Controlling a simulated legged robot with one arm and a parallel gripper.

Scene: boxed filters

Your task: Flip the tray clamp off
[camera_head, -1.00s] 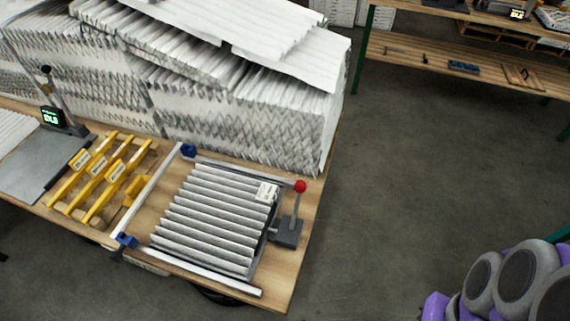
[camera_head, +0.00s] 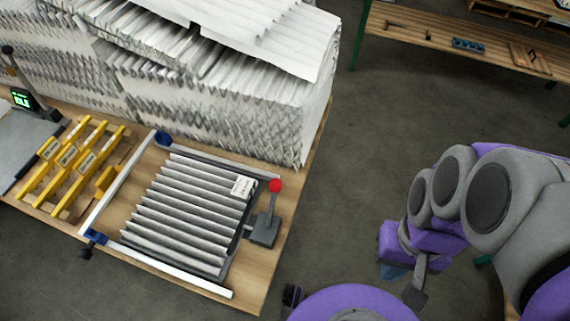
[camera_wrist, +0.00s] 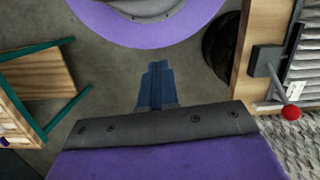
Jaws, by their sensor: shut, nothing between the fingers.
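The tray clamp is a dark grey block (camera_head: 264,231) with an upright lever topped by a red ball knob (camera_head: 276,185). It stands at the right edge of the grey tray (camera_head: 234,256), which holds a pleated filter (camera_head: 190,215) with a white label. In the wrist view the clamp's block (camera_wrist: 266,61) and red knob (camera_wrist: 291,113) are at the right edge. My gripper (camera_wrist: 154,70) shows there as blue fingers, shut and empty, over the floor and apart from the clamp. In the head view my arm is at the right, off the table.
White rails (camera_head: 175,274) with blue corner pieces frame the tray. Stacked pleated filters (camera_head: 220,100) stand behind it. Yellow bars (camera_head: 72,160) and a lit display (camera_head: 24,98) are at left. A shelf bench (camera_head: 450,35) stands at back right. Open floor lies between.

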